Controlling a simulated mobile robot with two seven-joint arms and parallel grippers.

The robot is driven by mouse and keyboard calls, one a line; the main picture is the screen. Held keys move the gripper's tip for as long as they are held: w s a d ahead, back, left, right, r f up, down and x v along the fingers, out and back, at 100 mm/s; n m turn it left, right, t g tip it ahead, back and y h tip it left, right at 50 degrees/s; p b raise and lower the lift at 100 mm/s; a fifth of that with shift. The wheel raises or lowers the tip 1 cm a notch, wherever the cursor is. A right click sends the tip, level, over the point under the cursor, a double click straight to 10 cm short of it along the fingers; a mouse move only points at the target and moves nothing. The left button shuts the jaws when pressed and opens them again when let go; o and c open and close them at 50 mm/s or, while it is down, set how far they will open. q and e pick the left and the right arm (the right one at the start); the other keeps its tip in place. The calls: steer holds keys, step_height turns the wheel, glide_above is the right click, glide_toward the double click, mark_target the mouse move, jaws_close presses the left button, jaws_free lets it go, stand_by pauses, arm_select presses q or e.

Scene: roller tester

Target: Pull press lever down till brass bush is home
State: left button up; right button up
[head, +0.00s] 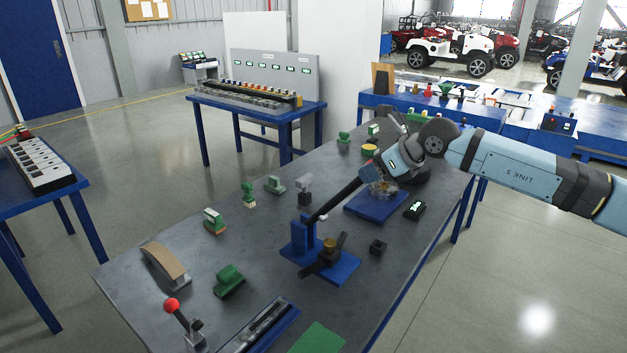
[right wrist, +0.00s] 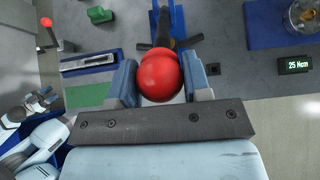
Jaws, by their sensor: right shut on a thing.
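The press (head: 305,240) is a blue stand with a dark lever (head: 338,199) that slopes up to the right. My right gripper (head: 370,160) is at the lever's upper end. In the right wrist view its light-blue fingers stand on both sides of the red ball knob (right wrist: 161,75), shut on it. The brass bush (head: 329,244) shows as a small gold piece on the dark fixture at the press's foot; how deep it sits I cannot tell. At the lower left of the right wrist view, what looks like my left gripper (right wrist: 38,103) shows small, its jaws unclear.
A blue pad with a clear-covered device (head: 382,188) and a small display (head: 414,209) lie right of the press. Another red-knobbed lever (head: 172,305), a green block (head: 229,281) and a curved brown piece (head: 165,263) stand at the near left. Several green parts line the bench's far-left side.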

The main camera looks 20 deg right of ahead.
steer(key=shift+s+d+f, duration=0.2)
steer(key=shift+s+f, duration=0.05)
steer(key=shift+f, duration=0.05)
steer(key=shift+s+d+f+b, duration=0.15)
steer(key=shift+s+f+b, duration=0.05)
steer(key=shift+f+b, duration=0.2)
steer(key=s+d+f+b, duration=0.2)
steer(key=f+b, duration=0.1)
steer(key=shift+s, duration=0.35)
